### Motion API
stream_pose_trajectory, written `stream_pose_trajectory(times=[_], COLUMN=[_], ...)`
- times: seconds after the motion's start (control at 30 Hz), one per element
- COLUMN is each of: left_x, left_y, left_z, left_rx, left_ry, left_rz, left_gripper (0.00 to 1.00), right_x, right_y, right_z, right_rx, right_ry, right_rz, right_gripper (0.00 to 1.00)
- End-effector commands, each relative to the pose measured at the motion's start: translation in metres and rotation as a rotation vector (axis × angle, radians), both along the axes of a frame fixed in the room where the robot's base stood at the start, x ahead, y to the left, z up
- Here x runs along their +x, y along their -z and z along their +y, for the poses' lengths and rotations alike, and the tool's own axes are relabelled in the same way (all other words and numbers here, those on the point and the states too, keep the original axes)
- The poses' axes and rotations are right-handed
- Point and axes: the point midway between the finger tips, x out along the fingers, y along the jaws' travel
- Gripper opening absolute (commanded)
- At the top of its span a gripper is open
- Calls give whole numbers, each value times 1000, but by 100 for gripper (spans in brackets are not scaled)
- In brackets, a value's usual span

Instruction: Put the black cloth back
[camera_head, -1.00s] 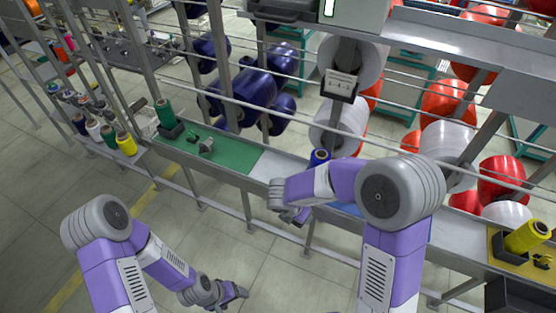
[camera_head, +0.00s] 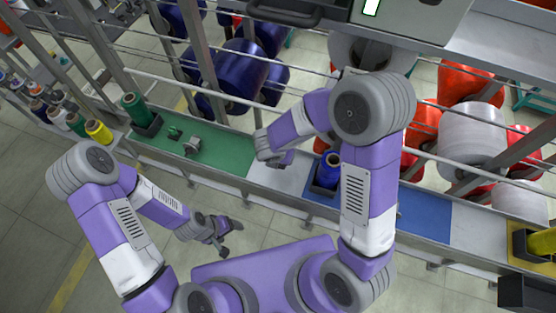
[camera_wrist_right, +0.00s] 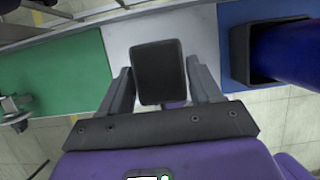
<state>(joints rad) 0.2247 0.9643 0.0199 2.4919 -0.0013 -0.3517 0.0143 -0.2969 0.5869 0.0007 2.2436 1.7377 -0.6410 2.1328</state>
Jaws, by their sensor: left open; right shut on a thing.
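The black cloth (camera_wrist_right: 157,72) shows in the right wrist view as a dark, block-like rectangle between the fingers. My right gripper (camera_wrist_right: 160,88) is shut on it, above the bare grey part (camera_head: 283,184) of the long shelf. That part lies between the green mat (camera_head: 225,155) and the blue mat (camera_head: 423,215). In the head view my right gripper (camera_head: 276,160) hides the cloth; whether it touches the shelf I cannot tell. My left gripper (camera_head: 226,234) is open and empty, out over the floor in front of the shelf.
A blue spool (camera_head: 330,168) in a black holder (camera_wrist_right: 240,50) stands just right of my right gripper. A green spool (camera_head: 133,104) and small metal parts (camera_head: 190,146) are on the left. A yellow spool (camera_head: 541,243) is far right. Rails and large bobbins lie behind.

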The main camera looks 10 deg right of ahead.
Motion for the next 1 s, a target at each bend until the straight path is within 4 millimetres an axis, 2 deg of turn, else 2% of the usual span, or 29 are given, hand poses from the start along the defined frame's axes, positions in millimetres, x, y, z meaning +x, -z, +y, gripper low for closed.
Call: stream_pose_trajectory(times=[0.03, 0.1, 0.27, 0.4, 0.5, 0.93, 0.97, 1.0], left_x=[0, 0, 1, 1, 1, 1, 1, 1], left_y=[6, 8, 12, 18, 20, 25, 24, 23], left_z=[0, 0, 0, 0, 0, 0, 0, 0], left_rx=[0, 0, 0, 0, 0, 0, 0, 0], left_ry=[0, -1, 0, 0, 0, 0, 0, 0], left_rz=[0, 0, -1, -1, -1, -1, -1, -1], left_gripper=[75, 75, 75, 75, 75, 75, 75, 75], right_x=[-1, 0, 0, 0, 0, 1, 1, 1], right_y=[14, 23, 37, 58, 67, 72, 71, 70], right_z=[0, 0, 0, 0, 0, 0, 0, 0], right_rx=[-2, -1, -1, -1, -1, 1, 1, 1], right_ry=[-2, -1, 0, 0, 0, 1, 1, 1], right_rz=[4, 3, 1, 2, 1, -2, -2, -1], right_gripper=[35, 35, 35, 35, 35, 35, 68, 74])
